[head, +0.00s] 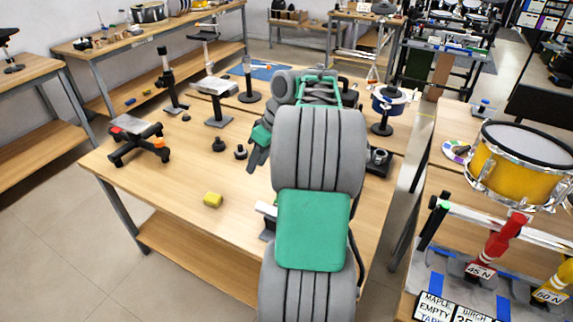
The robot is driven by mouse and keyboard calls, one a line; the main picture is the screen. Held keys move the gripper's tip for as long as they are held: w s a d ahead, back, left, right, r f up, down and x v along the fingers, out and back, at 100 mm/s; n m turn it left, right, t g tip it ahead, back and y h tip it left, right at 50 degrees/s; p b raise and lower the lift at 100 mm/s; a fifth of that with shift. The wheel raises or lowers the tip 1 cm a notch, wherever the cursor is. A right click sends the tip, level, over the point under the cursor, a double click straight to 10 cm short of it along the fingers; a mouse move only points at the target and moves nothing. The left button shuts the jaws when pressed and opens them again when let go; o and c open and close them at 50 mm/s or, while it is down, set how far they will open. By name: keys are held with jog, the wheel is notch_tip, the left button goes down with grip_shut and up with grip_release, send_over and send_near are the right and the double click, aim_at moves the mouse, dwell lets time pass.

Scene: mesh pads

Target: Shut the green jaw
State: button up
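My grey ribbed arm with a green panel rises through the middle of the head view and covers much of the wooden table. A green part with a dark tapered piece (260,145) shows just left of the arm, above the table. It looks like the end of my arm, my gripper, seen side-on and partly hidden. Its fingertips cannot be told apart, so I cannot see whether it is open or shut. A green frame (320,78) shows behind the top of the arm. I cannot tell which of these green parts is the green jaw.
A yellow drum (515,170) stands at right. The table's left front is mostly clear.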

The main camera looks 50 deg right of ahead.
jog(key=s+d+f, duration=0.2)
jog(key=s+d, duration=0.4)
jog(key=d, duration=0.5)
jog(key=shift+n, duration=0.3)
jog(key=x, duration=0.4)
jog(key=b+x, duration=0.1)
jog(key=x, duration=0.1)
jog(key=shift+w+a, duration=0.35)
jog(key=shift+a, duration=0.1)
jog(key=shift+w+a+f, duration=0.1)
jog(key=shift+w+f, duration=0.05)
jog(key=shift+f, duration=0.25)
grip_shut()
